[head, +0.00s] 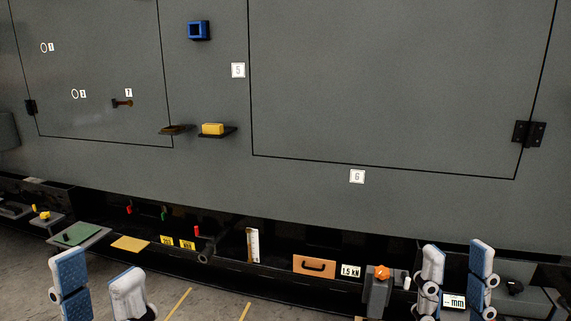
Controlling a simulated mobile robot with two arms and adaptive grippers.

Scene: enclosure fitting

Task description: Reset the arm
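My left gripper (98,265) is at the bottom left of the head view. Its two blue-and-white fingers point up and stand apart, with nothing between them. My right gripper (457,252) is at the bottom right, its two fingers also pointing up and apart, with no object gripped. Both grippers are in front of the low shelf of the grey enclosure (400,100). The arms behind the fingers are mostly out of the picture.
A dark shelf holds a green plate (82,233), a yellow plate (130,244), an orange panel with a handle (314,266) and an orange knob (381,272). A yellow block (212,129) sits on a wall ledge. A blue square socket (199,30) is above it.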

